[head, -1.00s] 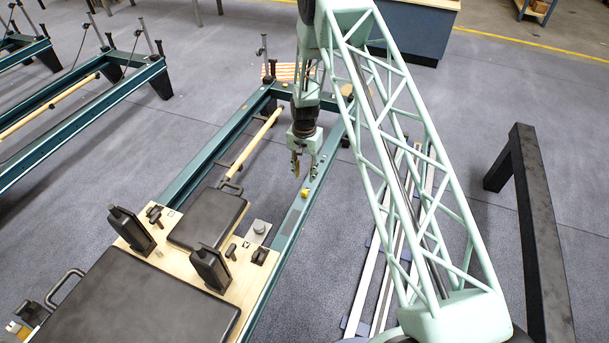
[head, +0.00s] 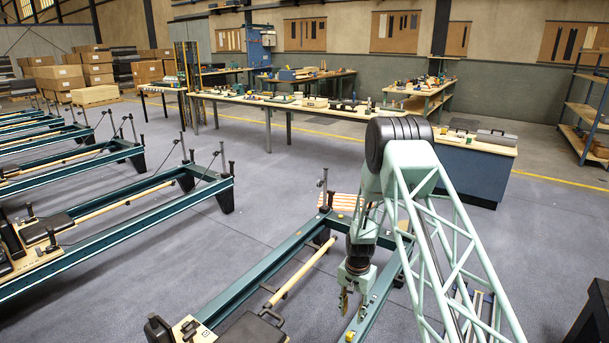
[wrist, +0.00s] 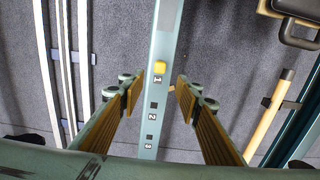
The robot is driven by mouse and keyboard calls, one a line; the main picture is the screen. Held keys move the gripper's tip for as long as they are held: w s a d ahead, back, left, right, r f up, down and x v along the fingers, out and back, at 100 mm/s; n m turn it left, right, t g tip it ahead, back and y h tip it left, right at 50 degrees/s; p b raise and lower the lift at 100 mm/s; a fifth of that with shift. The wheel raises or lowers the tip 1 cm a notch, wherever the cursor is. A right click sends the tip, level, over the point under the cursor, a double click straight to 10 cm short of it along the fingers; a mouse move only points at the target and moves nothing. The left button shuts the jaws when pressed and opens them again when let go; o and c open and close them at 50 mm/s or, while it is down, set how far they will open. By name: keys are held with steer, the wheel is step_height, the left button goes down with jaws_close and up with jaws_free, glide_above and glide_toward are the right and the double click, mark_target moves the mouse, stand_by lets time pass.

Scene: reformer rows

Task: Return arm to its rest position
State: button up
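My gripper (head: 349,301) hangs at the end of my pale green lattice arm, over the right rail of the nearest reformer (head: 262,258). In the wrist view my gripper (wrist: 153,90) is open, its two yellow-padded fingers wide apart with nothing between them. The marks 2 and 3 lie nearer the gripper base along the rail. The fingers look apart from the rail.
White rails (wrist: 78,60) lie on the floor beside the reformer. More reformers (head: 130,210) stand in rows at the left. A blue workbench (head: 455,165) and long tables stand behind. A black frame (head: 592,318) stands at the lower right. Open floor lies between the reformers and tables.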

steer(key=s+r+n+t, duration=0.1)
steer(key=s+r, duration=0.2)
steer(key=r, duration=2.3)
steer(key=s+r+n, duration=0.1)
steer(key=s+r, duration=0.6)
steer(key=r, duration=0.4)
steer(key=s+r+n, duration=0.1)
steer(key=s+r, duration=0.5)
steer(key=r, duration=0.6)
steer(key=s+r+n+t, duration=0.1)
steer(key=s+r, duration=0.6)
steer(key=s, duration=0.3)
steer(key=s+r+n+t, duration=0.1)
steer(key=s+r, duration=0.5)
steer(key=s, duration=0.3)
steer(key=s+r+n+t, duration=0.1)
steer(key=s+r+n, duration=0.1)
steer(key=s, duration=2.1)
steer(key=shift+r+p, duration=0.35)
steer(key=shift+r, duration=0.2)
steer(key=shift+w+f, duration=0.1)
steer(key=shift+f+b, duration=0.55)
steer(key=shift+b, duration=0.05)
